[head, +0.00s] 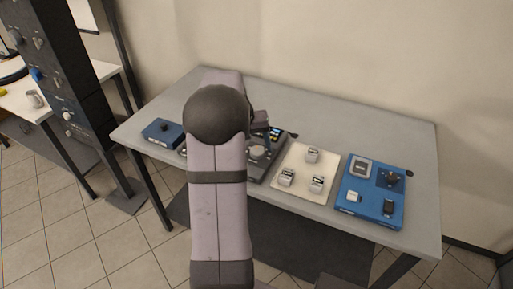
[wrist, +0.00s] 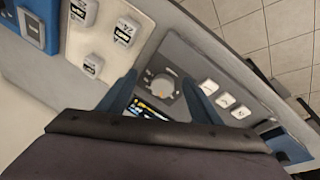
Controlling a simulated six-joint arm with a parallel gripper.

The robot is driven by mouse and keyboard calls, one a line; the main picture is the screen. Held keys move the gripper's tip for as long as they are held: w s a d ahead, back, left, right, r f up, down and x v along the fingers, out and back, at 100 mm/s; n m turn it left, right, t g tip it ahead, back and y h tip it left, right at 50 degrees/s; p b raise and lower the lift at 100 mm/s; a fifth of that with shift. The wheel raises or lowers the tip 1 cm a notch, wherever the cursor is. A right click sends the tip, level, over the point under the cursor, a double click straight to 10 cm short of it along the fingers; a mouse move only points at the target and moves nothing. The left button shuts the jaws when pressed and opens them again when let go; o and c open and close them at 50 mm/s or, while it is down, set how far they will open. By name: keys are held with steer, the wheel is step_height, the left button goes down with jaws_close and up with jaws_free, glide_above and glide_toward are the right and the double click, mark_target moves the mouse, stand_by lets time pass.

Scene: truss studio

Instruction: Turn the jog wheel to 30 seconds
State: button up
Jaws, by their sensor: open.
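The jog wheel (wrist: 162,88) is a round grey knob with a small orange mark, set in a dark grey console (wrist: 180,58). In the head view, the console (head: 280,147) is partly hidden behind my arm. A lit display (wrist: 150,112) lies beside the wheel, partly covered by my gripper; its reading is too small to tell. My gripper (wrist: 160,77) is open, with one blue finger on each side of the wheel in the wrist view. The fingers appear apart from the wheel, but I cannot tell their height above it. No object is held.
Three pale buttons (wrist: 225,100) sit on the console beside the wheel. A cream tray (head: 300,193) with three labelled blocks and a blue board (head: 375,213) with several modules stand to the right. A blue box (head: 162,132) stands left. The table's back right (head: 390,138) is clear.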

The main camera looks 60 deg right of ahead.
mark_target(257, 149)
steer(key=d+m, duration=0.1)
steer(key=m, duration=0.1)
steer(key=w+m+h, duration=0.1)
steer(key=m, duration=0.1)
steer(key=w+d+r+m, duration=0.1)
steer(key=shift+w+d+m+t, duration=0.1)
steer(key=shift+d+m+t, duration=0.25)
steer(key=shift+m+t, duration=0.05)
steer(key=shift+f, duration=0.15)
steer(key=shift+p+x, duration=1.2)
steer(key=shift+x, duration=2.35)
steer(key=shift+d, duration=0.1)
steer(key=c, duration=1.1)
